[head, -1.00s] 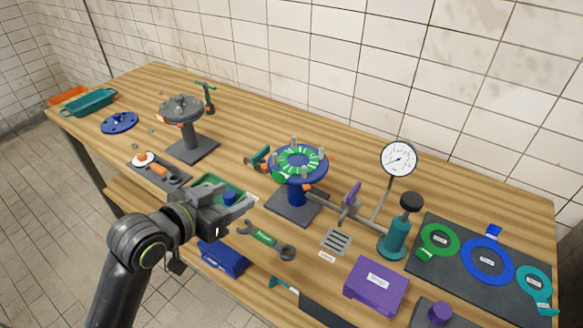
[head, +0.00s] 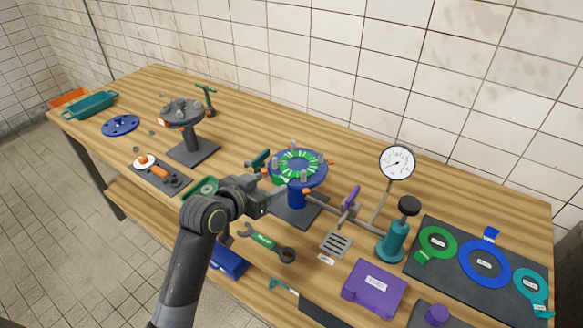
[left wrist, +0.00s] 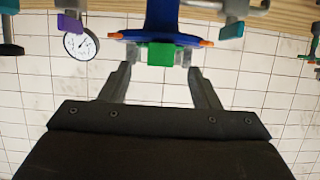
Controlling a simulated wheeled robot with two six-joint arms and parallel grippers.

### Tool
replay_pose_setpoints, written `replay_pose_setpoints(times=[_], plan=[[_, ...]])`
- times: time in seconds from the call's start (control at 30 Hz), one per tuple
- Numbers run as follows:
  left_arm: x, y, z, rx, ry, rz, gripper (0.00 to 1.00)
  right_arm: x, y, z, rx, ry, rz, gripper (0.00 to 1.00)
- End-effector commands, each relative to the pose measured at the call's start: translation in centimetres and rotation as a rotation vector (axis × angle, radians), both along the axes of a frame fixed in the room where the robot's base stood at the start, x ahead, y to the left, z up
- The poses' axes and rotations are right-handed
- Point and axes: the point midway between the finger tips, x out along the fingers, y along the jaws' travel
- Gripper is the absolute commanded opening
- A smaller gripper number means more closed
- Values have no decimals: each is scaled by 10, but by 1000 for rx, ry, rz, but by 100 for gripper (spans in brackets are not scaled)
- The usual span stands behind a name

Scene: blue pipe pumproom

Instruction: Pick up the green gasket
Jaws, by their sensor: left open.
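A green gasket (head: 297,163) lies on the blue flange (head: 320,176) of a stand in the middle of the bench, with several grey studs around it. Its green tab shows in the left wrist view (left wrist: 161,54), between my fingers in the picture. My left gripper (head: 285,194) is open and empty, just in front of the flange and slightly below its rim; the wrist view (left wrist: 161,72) shows no clear contact with the tab. Another green ring (head: 437,241) with a tab lies on the dark mat at the right. My right gripper is not in view.
A pressure gauge (head: 397,162) and a teal pump (head: 393,241) stand right of the flange, joined by a pipe. A wrench (head: 265,241) and a purple box (head: 374,288) lie in front. A grey flange stand (head: 191,147) is to the left.

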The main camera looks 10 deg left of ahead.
Motion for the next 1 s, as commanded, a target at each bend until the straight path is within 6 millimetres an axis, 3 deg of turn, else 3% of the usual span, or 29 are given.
replay_pose_setpoints(times=[0.23,0.6,0.9,1.0], plan=[[24,-8,-9,0,1,0,56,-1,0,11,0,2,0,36],[29,-10,-13,0,0,0,55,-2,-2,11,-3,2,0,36],[29,-10,-13,0,0,0,16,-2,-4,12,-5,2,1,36],[29,-10,-12,0,-1,0,7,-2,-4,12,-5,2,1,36]])
